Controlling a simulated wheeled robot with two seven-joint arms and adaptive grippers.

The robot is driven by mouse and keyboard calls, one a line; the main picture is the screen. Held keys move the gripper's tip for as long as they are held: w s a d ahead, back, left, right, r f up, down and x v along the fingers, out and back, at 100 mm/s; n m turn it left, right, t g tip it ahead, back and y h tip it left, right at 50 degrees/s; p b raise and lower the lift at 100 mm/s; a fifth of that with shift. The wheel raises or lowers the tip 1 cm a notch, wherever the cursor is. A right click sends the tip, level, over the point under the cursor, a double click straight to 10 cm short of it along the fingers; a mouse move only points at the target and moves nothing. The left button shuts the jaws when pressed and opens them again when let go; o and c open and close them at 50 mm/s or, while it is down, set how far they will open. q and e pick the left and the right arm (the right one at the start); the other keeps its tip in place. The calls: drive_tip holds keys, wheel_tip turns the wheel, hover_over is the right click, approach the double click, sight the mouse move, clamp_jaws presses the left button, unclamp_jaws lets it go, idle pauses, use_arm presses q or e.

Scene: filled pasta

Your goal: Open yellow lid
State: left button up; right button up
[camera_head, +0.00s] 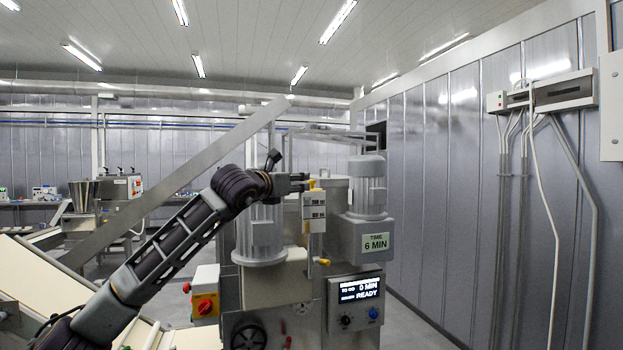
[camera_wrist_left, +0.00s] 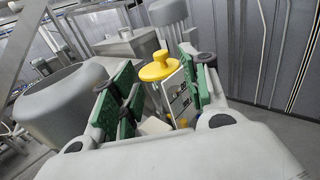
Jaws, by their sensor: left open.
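The yellow lid (camera_wrist_left: 158,66) has a round knob on top and a wide flange below. In the left wrist view it sits between and a little beyond my open left fingers (camera_wrist_left: 155,85), with no clear contact visible. In the head view a small bit of yellow, likely the same lid (camera_head: 313,184), shows just right of my left gripper (camera_head: 298,182), on top of a narrow labelled box (camera_head: 313,211) on the machine. My left gripper is empty. My right gripper is in neither view.
A grey motor (camera_head: 260,232) stands just below my left wrist. Another motor (camera_head: 368,187) with a "TIME 6 MIN" sign (camera_head: 376,243) stands right of the box. A display (camera_head: 360,289) reads "0 MIN" and "READY". A red-knobbed switch box (camera_head: 205,294) is at lower left.

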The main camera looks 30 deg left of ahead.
use_arm(q)
drive_tip(key=shift+w+a+r+p, duration=0.15)
drive_tip(key=shift+w+p, duration=0.85)
drive_tip(key=shift+w, duration=1.1)
drive_tip(key=shift+w+a+p, duration=0.15)
drive_tip(key=shift+w+p, duration=0.85)
drive_tip(key=shift+w, duration=1.1)
drive_tip(key=shift+w+a+p, duration=0.1)
drive_tip(key=shift+w+p, duration=0.35)
drive_tip(key=shift+w, duration=0.65)
drive_tip(key=shift+c, duration=0.4)
clamp_jaws()
